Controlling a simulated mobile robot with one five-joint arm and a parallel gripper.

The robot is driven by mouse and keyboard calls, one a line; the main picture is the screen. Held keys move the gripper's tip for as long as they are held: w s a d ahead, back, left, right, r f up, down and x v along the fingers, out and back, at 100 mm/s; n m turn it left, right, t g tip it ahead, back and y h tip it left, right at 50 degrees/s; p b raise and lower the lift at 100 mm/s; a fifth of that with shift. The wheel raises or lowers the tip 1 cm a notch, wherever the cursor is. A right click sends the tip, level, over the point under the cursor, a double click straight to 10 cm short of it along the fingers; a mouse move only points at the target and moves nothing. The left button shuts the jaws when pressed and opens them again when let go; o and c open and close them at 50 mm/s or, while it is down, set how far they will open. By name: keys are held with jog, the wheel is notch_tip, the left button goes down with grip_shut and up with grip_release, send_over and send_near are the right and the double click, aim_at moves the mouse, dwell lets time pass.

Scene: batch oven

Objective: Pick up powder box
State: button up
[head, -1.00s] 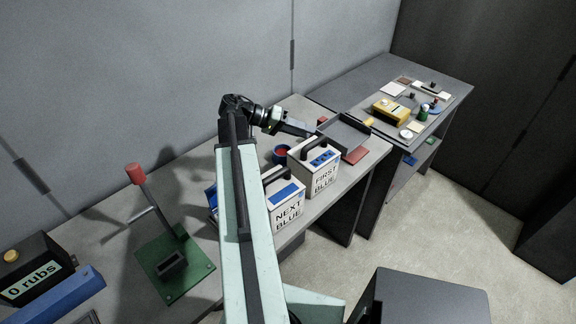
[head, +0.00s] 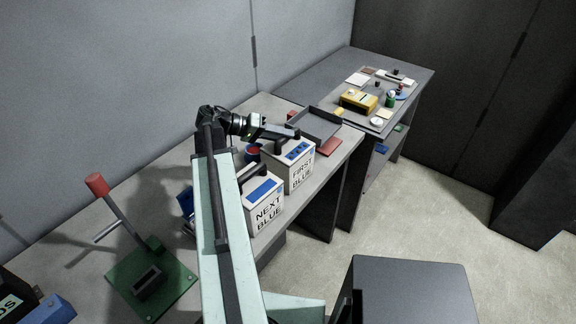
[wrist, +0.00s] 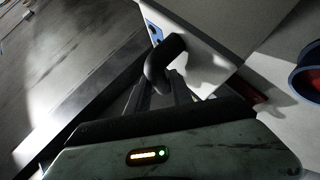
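Two white boxes with black handles stand on the near bench in the head view: one marked FIRST BLUE (head: 302,168) and one marked NEXT BLUE (head: 267,214) in front of it. My gripper (head: 296,133) reaches over the FIRST BLUE box, at its handle. In the wrist view, two dark fingers (wrist: 164,92) stand apart, with the black handle (wrist: 163,58) just ahead of or between them. I cannot tell whether they touch it. The white box body (wrist: 215,28) lies beyond. My arm partly hides the NEXT BLUE box's left side.
A blue cup with red inside (head: 253,152) stands behind the boxes, and also shows in the wrist view (wrist: 301,78). A dark tray (head: 318,124) and red pad (head: 330,147) lie beyond. A green press with a red knob (head: 150,282) stands left. A second table (head: 400,75) holds small items.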

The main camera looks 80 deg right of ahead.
jog(key=shift+x, duration=0.95)
grip_shut()
jog(key=shift+a, duration=0.1)
dwell(0.5)
